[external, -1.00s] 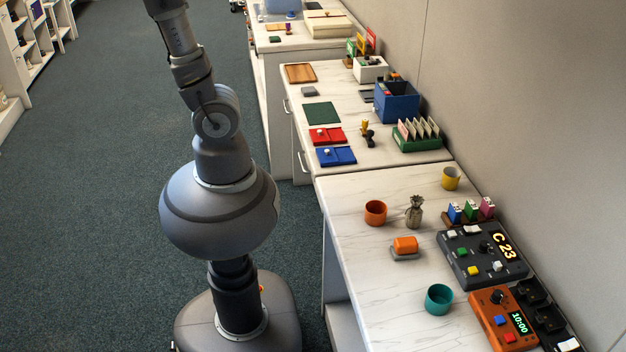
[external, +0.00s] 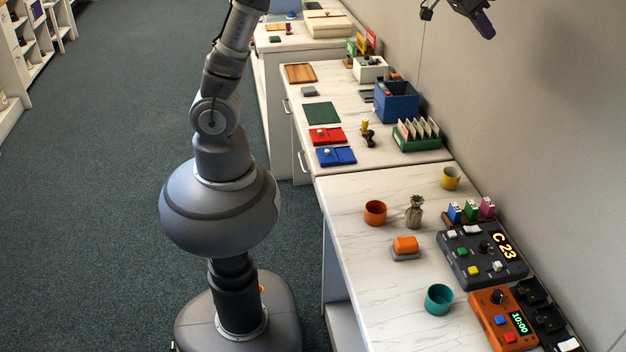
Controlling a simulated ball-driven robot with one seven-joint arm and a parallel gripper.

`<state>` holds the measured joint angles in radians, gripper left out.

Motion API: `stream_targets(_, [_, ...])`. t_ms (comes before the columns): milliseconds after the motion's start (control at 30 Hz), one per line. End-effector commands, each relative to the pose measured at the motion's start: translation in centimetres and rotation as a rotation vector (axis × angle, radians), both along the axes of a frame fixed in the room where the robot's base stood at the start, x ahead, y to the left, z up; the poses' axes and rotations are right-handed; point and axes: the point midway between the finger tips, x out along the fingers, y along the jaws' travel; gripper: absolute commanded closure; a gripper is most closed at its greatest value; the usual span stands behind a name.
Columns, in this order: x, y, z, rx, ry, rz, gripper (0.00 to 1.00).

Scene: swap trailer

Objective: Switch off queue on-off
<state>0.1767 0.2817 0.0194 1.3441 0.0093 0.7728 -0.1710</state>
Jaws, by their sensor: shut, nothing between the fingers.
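The dark grey queue panel (external: 462,262) lies on the near white counter at the right, against the wall side. Its lit display (external: 503,247) reads "C 23". It has a green button (external: 462,252), a yellow button (external: 473,271), white switches (external: 497,266) and a black knob (external: 484,246). Which control is the on-off, and its position, is too small to tell. My gripper (external: 484,22) is at the top right edge, partly cut off, high above the counter and far from the panel. It is shut and holds nothing.
An orange timer box (external: 484,308) reading 10:00 stands beside the panel. Colored blocks (external: 471,211) stand behind it. The counter's front left is clear.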

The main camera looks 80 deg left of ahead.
Motion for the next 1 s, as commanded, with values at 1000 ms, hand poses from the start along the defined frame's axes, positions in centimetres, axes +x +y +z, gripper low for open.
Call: stream_targets(1000, [1.5,-11.1,-34.1,0.108,0.597,0.001,1.00])
